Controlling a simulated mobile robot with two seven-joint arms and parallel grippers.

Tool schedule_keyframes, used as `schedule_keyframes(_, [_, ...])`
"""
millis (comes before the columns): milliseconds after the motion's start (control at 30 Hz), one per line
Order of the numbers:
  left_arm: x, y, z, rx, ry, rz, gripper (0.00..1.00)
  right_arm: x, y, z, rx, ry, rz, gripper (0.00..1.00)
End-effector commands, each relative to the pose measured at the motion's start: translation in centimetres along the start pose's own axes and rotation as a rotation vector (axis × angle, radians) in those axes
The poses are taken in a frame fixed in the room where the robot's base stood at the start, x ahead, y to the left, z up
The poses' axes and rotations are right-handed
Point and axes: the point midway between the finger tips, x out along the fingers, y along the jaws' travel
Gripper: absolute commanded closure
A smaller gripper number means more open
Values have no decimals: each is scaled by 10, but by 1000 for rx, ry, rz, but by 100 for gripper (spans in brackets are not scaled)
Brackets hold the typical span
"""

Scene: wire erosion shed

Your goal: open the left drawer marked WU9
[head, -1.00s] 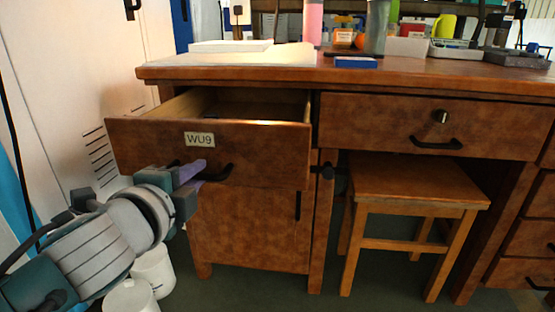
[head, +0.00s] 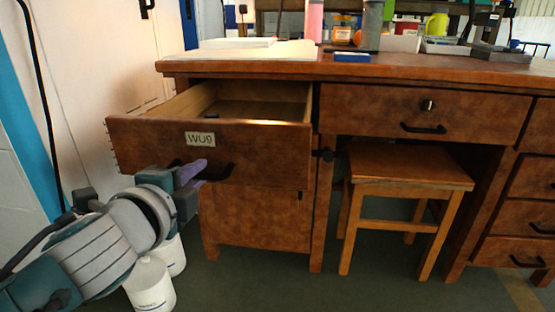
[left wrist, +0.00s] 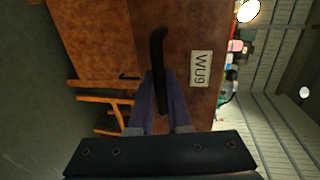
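The left drawer (head: 255,147) has a brown wooden front with a white label reading WU9 (head: 200,139). It stands well out from the desk, and its inside shows from above. Its black bar handle (head: 222,173) is partly hidden by my left gripper (head: 194,174). In the left wrist view, the two purple fingers of this gripper (left wrist: 164,103) lie one on each side of the black handle (left wrist: 157,55) and close on it. The label also shows there (left wrist: 201,68). My right gripper is in neither view.
The desk top (head: 420,68) carries papers, bottles and trays. A closed drawer (head: 415,115) with a lock is to the right, above a wooden stool (head: 410,168). White tubs (head: 150,284) stand on the floor beside my left arm. Floor in front of the desk is clear.

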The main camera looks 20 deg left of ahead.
Motion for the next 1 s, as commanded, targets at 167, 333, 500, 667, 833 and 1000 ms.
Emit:
schedule_keyframes(167, [0,0,0,0,1,0,72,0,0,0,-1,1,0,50])
schedule_keyframes(333, [0,0,0,0,0,0,72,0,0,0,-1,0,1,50])
schedule_keyframes(500, [-11,-1,0,-2,0,2,72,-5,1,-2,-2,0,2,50])
schedule_keyframes(667, [-40,-2,-1,-3,1,4,72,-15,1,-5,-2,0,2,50])
schedule_keyframes(833, [-72,-1,0,-2,0,3,72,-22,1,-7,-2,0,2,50])
schedule_keyframes(1000, [-93,0,0,-2,0,1,72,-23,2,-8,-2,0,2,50])
